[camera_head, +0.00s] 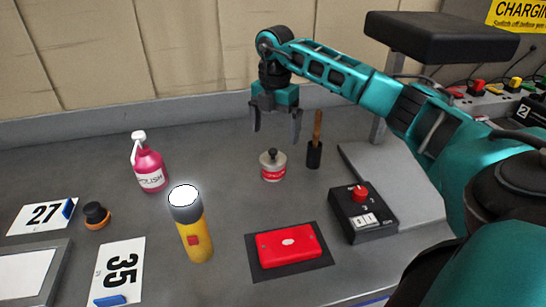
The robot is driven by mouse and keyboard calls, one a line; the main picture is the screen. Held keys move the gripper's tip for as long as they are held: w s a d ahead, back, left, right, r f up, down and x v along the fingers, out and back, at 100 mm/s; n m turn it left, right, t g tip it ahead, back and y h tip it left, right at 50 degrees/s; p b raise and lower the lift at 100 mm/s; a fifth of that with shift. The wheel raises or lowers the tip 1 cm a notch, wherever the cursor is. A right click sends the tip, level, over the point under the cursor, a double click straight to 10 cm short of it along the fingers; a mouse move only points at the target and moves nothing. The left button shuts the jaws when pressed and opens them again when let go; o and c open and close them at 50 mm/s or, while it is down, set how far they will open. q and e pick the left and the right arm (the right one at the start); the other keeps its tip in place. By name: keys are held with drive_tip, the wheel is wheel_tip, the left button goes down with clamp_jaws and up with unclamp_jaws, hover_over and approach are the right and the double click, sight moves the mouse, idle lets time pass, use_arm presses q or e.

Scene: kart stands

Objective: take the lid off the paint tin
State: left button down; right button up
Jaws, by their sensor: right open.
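The paint tin (273,172) is a small pale tin with a red label, standing upright on the grey bench near the middle. Its lid (272,155) sits on top with a dark knob. My right gripper (276,136) is open and empty, pointing down above and slightly behind the tin. Its two fingers are spread apart and do not appear to touch the lid. My left gripper is not in view.
A brush in a black holder (314,154) stands close right of the tin. A pink polish bottle (150,168), a yellow torch (193,232), a red case (289,246) and a black switch box (361,212) stand around. Bench left of the tin is clear.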

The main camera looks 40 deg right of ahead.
sight(273, 150)
drive_tip(key=f, duration=0.6)
drive_tip(key=shift+a+f, duration=0.2)
drive_tip(key=shift+a, duration=0.15)
drive_tip(key=shift+c, duration=0.2)
drive_tip(key=c, duration=1.1)
